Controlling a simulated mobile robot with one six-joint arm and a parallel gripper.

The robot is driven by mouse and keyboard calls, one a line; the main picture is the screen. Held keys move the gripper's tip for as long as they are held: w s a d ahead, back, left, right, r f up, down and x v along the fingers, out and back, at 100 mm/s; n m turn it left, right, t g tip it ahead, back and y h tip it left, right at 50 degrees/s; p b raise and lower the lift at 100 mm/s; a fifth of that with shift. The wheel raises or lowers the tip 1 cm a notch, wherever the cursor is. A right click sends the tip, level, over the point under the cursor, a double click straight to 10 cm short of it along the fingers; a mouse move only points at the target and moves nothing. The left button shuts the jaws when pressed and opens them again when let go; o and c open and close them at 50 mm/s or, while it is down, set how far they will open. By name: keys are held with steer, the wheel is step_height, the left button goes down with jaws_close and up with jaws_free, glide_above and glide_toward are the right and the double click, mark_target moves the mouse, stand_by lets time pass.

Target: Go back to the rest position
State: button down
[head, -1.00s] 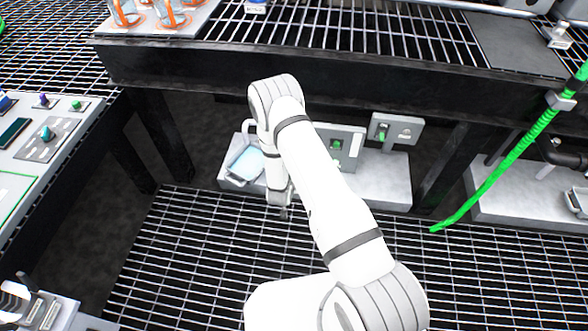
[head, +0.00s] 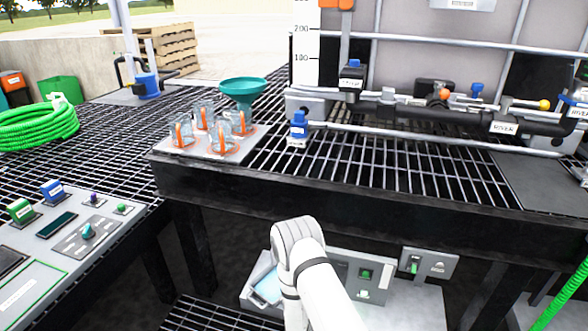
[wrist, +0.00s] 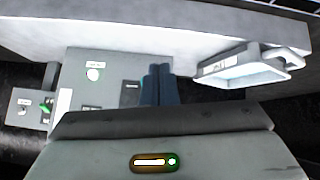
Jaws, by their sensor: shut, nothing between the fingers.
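My gripper (wrist: 159,84) shows in the wrist view with its two dark blue fingers together and nothing between them. It faces a grey control panel (wrist: 88,62) and a pale shelf. In the head view my white arm hangs low at the bottom middle, in front of the lower grey unit (head: 395,308); my gripper is hidden there. A light-blue tray with a handle (head: 268,287) sits on that unit, left of my arm. The same tray (wrist: 245,72) shows at the right in the wrist view, apart from the fingers.
A control desk (head: 45,275) stands left. A green hose (head: 570,290) hangs at right.

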steer(key=w+a+r+g+y+p, duration=0.15)
steer(key=r+p, duration=0.35)
steer(key=r, duration=1.1)
steer(key=w+a+r+y+p, duration=0.1)
steer(key=w+r+p, duration=0.3)
steer(key=r, duration=1.2)
steer(key=s+d+r+g+y+p, duration=0.1)
steer(key=s+r+p, duration=0.3)
steer(key=r, duration=0.8)
steer(key=s+d+r+g+y+p, duration=0.1)
steer(key=s+r+p, duration=0.35)
steer(key=r, duration=0.65)
steer(key=s+d+r+p, duration=0.2)
steer(key=s+r+p, duration=0.1)
steer(key=s+r, duration=0.4)
steer(key=s+d+r+n+g+h+p, duration=0.1)
steer(key=s+d+r+p, duration=0.2)
steer(key=s+r, duration=0.5)
steer(key=s+d+r+g+p, duration=0.1)
steer(key=s+r+p, duration=0.4)
steer(key=r, duration=0.6)
steer(key=shift+s+d+n, duration=0.3)
steer(key=shift+s+d, duration=0.5)
steer(key=shift+s, duration=0.35)
